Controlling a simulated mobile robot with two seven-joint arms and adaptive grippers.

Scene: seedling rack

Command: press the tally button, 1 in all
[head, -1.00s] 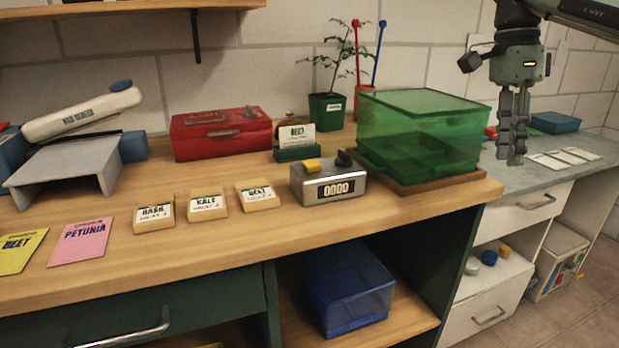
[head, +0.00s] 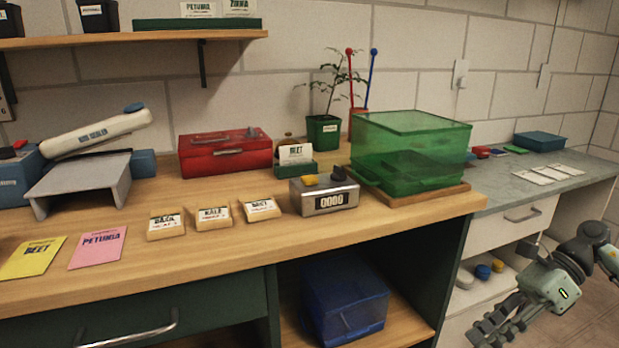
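The tally counter (head: 347,200) is a small silver box near the front edge of the wooden bench, left of the green clear bin. Its front has a dark digit display (head: 331,201), too blurred to read surely. On its top are a yellow button (head: 311,180) and a dark knob (head: 339,173). My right gripper (head: 485,333) is at the lower right, low in front of the white cabinet, well away from the counter. Its fingers look close together, with nothing between them. My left gripper is not in view.
The green bin (head: 413,150) stands on a wooden board right of the counter. Seed blocks (head: 213,218) lie left of it, and a card holder (head: 296,160) and red toolbox (head: 225,152) stand behind. The bench strip before the counter is clear.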

